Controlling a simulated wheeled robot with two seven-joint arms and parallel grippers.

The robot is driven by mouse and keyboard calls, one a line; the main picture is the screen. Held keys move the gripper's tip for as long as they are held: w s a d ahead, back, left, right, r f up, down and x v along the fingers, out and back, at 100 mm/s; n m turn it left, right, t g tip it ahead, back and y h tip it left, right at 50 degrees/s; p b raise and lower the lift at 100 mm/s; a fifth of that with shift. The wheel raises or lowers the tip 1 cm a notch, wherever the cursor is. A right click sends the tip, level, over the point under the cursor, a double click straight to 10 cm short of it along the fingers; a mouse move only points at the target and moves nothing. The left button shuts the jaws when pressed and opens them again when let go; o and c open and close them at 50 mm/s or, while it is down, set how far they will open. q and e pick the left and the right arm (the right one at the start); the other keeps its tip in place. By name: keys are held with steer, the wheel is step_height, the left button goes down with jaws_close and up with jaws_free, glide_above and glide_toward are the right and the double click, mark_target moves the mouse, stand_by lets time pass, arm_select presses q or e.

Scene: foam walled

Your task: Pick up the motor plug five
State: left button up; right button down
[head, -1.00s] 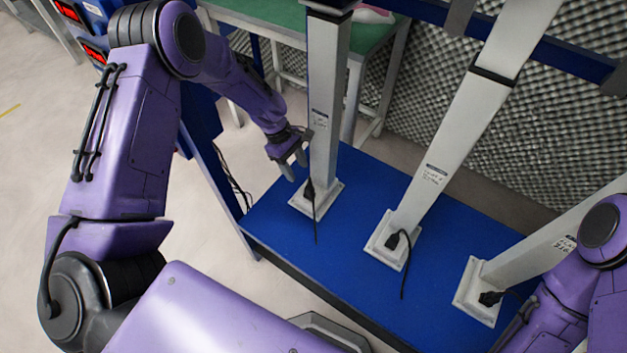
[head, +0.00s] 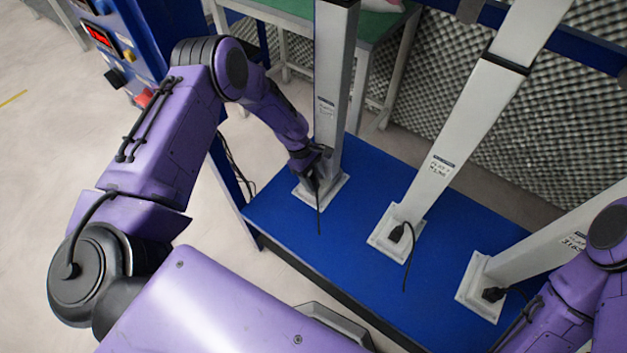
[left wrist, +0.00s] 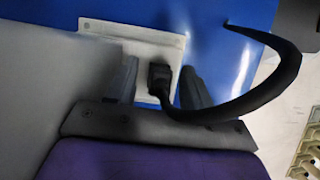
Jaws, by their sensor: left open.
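Three black motor plugs with black cables sit at the feet of the columns; I cannot read which is five. The far-left plug shows in the left wrist view (left wrist: 160,78) between the two fingers of my left gripper (left wrist: 159,84), which is open, with a gap visible on each side. In the head view my left gripper (head: 312,178) is at the foot of the left column and mostly hides that plug; its cable (head: 319,218) hangs below. The middle plug (head: 396,233) and right plug (head: 493,294) are untouched. My right gripper is not in view.
The grey left column (head: 331,110), middle column (head: 455,140) and right column (head: 545,240) rise from white base plates on a blue platform (head: 300,235). A grey foam wall (head: 440,90) stands behind. A control panel (head: 120,45) is at upper left. Platform space between the columns is clear.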

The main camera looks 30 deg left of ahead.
arm_select(q)
jaws_close()
